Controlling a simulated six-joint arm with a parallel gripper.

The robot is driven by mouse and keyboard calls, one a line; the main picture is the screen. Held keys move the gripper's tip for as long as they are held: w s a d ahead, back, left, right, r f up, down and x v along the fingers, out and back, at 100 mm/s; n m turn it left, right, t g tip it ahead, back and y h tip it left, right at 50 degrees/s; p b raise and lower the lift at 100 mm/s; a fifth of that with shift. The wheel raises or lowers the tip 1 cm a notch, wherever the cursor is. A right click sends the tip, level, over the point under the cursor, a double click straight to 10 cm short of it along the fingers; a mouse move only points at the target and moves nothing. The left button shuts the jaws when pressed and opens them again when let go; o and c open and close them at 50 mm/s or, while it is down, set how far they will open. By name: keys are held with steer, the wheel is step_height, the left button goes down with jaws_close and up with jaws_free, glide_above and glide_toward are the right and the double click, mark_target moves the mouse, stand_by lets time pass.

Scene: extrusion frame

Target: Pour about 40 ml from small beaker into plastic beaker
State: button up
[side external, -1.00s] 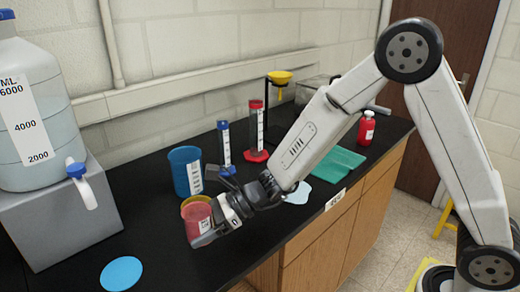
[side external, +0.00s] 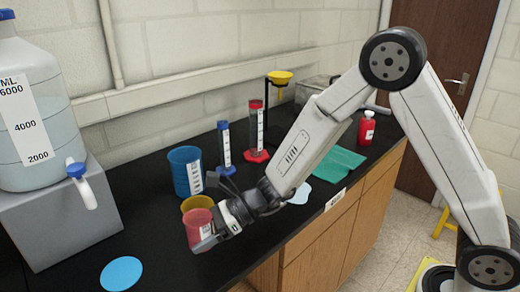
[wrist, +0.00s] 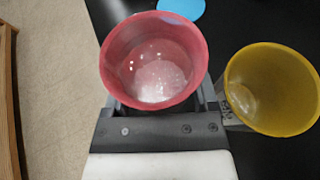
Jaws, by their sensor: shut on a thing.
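A small translucent red beaker (side external: 199,231) is held by my gripper (side external: 212,238), which is shut around its side. It looks about upright, near the bench's front side. In the wrist view I look down into the red beaker (wrist: 154,62); glossy, bright spots show inside, but the liquid level is hard to tell. A yellow beaker (side external: 197,203) stands just behind it, partly hidden by it. In the wrist view the yellow beaker (wrist: 272,92) is at the right, apart from the red one, and no clear liquid level shows in it. A larger blue beaker (side external: 186,172) stands farther back.
Blue and red graduated cylinders (side external: 224,145) (side external: 256,132) stand behind my gripper. A large carboy (side external: 35,120) on a grey box (side external: 75,222) is at the left. A blue disc (side external: 121,273) lies at the front left. The bench between is clear.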

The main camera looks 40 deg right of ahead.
mark_target(186, 221)
steer(key=shift+m+g, duration=0.3)
steer(key=shift+m, duration=0.1)
steer(key=r, duration=0.4)
steer(key=shift+w+d, duration=0.25)
steer(key=shift+w, duration=0.15)
steer(key=shift+w+d+r+m+y, duration=0.15)
steer(key=shift+w+m+y, duration=0.1)
steer(key=shift+m+y, duration=0.15)
steer(key=shift+w+d+r+m+g+y, duration=0.35)
steer(key=shift+w+m, duration=0.15)
steer(key=shift+m, duration=0.15)
steer(key=shift+w+d+r+m+g+y, duration=0.2)
steer(key=shift+w+r+m+g+y, duration=0.1)
steer(key=shift+w+m, duration=0.25)
steer(key=shift+d+r+m, duration=0.1)
steer(key=shift+m, duration=0.2)
steer(key=shift+w+g+y, duration=0.1)
steer(key=shift+g+y, duration=0.15)
steer(key=shift+w+f+m, duration=0.1)
steer(key=shift+f+m, duration=0.2)
steer(key=shift+m, duration=0.4)
steer(key=shift+d+r+y, duration=0.1)
steer(key=shift+d+y, duration=0.15)
steer(key=shift+y, duration=0.05)
steer(key=shift+r+m, duration=0.2)
steer(key=shift+m, duration=0.3)
steer(key=shift+a, duration=0.15)
